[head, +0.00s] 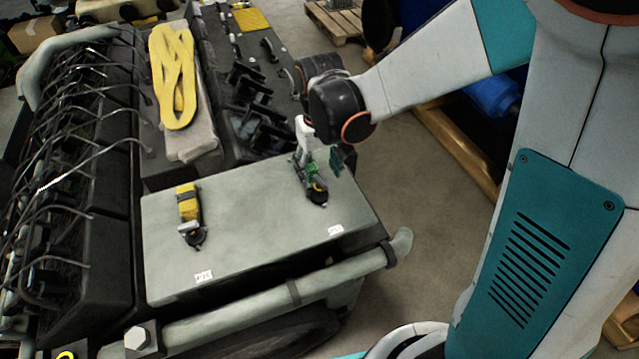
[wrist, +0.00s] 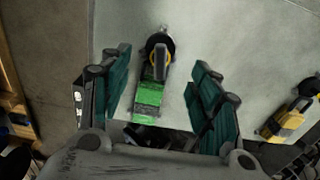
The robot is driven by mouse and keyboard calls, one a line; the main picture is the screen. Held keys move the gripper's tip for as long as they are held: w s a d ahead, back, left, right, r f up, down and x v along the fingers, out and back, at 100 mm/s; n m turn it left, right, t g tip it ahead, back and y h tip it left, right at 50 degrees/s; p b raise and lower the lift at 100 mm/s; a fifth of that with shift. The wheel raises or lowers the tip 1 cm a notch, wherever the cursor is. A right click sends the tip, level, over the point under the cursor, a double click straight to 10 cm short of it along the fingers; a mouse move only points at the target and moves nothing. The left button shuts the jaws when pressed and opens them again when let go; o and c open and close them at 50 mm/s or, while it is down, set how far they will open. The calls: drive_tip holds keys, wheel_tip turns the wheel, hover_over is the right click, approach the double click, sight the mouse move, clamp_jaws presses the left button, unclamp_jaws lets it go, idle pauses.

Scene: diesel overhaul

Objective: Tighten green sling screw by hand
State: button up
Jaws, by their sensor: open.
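The green sling screw (head: 313,185) stands near the far right of the grey-green box top (head: 255,235), partly hidden by my gripper in the head view. In the wrist view its green part (wrist: 148,98) lies between my fingers, with a dark round end (wrist: 159,46) with a yellow mark beyond them. My gripper (wrist: 165,90) is open, with teal finger pads on either side of the green part and gaps on both sides. I cannot tell its height above the piece.
A yellow sling piece (head: 188,212) lies on the left of the same top and also shows in the wrist view (wrist: 288,122). A yellow strap (head: 173,75) and dark parts (head: 250,95) lie behind. White labels (head: 204,276) sit along the front edge.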

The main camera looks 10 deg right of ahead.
sight(320, 181)
drive_tip(key=shift+f+n, duration=0.1)
drive_tip(key=shift+n, duration=0.6)
drive_tip(key=shift+f+n+b, duration=0.3)
drive_tip(key=shift+n+b, duration=0.1)
drive_tip(key=shift+b, duration=0.1)
wheel_tip(320, 181, down, 4)
drive_tip(key=b, duration=0.3)
drive_tip(key=shift+f+b, duration=0.1)
drive_tip(key=shift+b, duration=0.3)
clamp_jaws()
drive_tip(key=shift+f, duration=0.1)
